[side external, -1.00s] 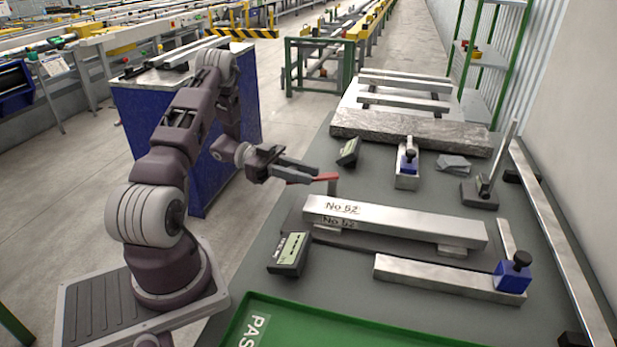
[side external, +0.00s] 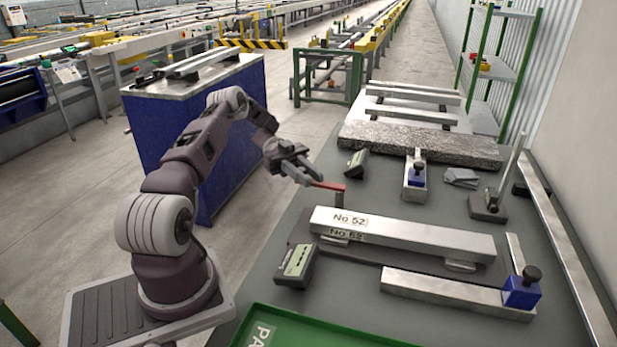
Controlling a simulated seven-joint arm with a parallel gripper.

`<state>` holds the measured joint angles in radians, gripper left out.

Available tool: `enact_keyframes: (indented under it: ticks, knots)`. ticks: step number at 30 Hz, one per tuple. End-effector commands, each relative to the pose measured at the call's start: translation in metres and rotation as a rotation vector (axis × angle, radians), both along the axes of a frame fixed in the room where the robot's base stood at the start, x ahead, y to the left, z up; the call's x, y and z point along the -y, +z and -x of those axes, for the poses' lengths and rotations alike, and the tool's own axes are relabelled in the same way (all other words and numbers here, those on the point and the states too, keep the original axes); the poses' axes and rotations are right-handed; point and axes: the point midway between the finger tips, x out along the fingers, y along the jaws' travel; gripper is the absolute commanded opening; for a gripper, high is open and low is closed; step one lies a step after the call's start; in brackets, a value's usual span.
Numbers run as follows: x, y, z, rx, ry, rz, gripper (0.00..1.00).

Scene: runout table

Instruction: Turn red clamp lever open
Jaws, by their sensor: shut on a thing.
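The red clamp lever (side external: 328,186) shows as a short red bar on top of a small grey post (side external: 338,198). It stands at the far left end of the bar marked "No 52" (side external: 400,230) and points left from the post, toward my gripper. My gripper (side external: 309,182) comes in from the upper left, tilted down to the right, with its fingers shut on the free left end of the lever. The fingers hide that end.
Another display box (side external: 296,265) is in front. A green tray (side external: 290,325) lies at the near edge. A granite slab (side external: 420,145) lies farther back.

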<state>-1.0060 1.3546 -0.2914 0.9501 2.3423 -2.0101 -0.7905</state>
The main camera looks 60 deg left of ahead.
Motion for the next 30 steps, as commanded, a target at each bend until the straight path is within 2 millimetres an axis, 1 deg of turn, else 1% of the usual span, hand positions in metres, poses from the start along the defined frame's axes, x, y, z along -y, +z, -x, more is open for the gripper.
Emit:
enact_keyframes:
  ticks: [9,10,13,21,23,26,30]
  knots:
    - [0.000,-0.001,0.000,-0.004,-0.001,-0.001,0.00]
    - [0.000,-0.001,0.000,-0.004,-0.001,0.000,0.25]
    - [0.000,-0.001,0.000,-0.003,-0.001,0.000,0.44]
    - [0.000,0.000,0.000,-0.001,-0.001,0.000,0.45]
    - [0.000,0.002,0.000,0.000,-0.001,0.000,0.45]
    - [0.000,0.019,0.000,0.003,0.000,-0.001,0.45]
    - [0.000,0.055,0.000,0.003,0.000,-0.002,0.45]
